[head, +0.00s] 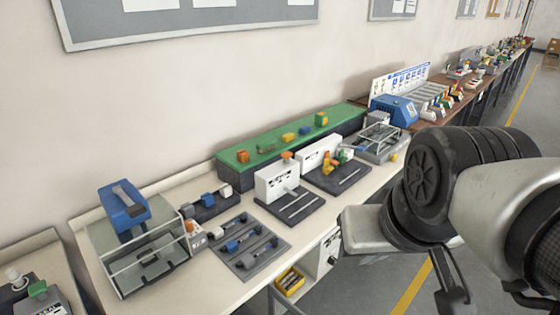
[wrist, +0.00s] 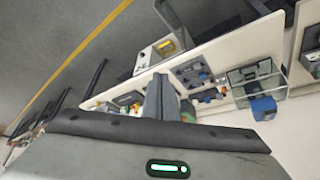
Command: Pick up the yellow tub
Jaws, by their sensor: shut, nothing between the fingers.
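The yellow tub (head: 290,281) is a small open box with dark contents. In the head view it sits low at the front edge of the long bench, beside a white cabinet. In the wrist view the tub (wrist: 166,47) is small and far off, beyond the bench edge, near a white box. My gripper (wrist: 167,80) is shut and empty, its two dark fingers together in the wrist view. It is well apart from the tub.
More equipment lines the wall at the back right. The grey floor (head: 352,290) in front is clear, with a yellow line.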

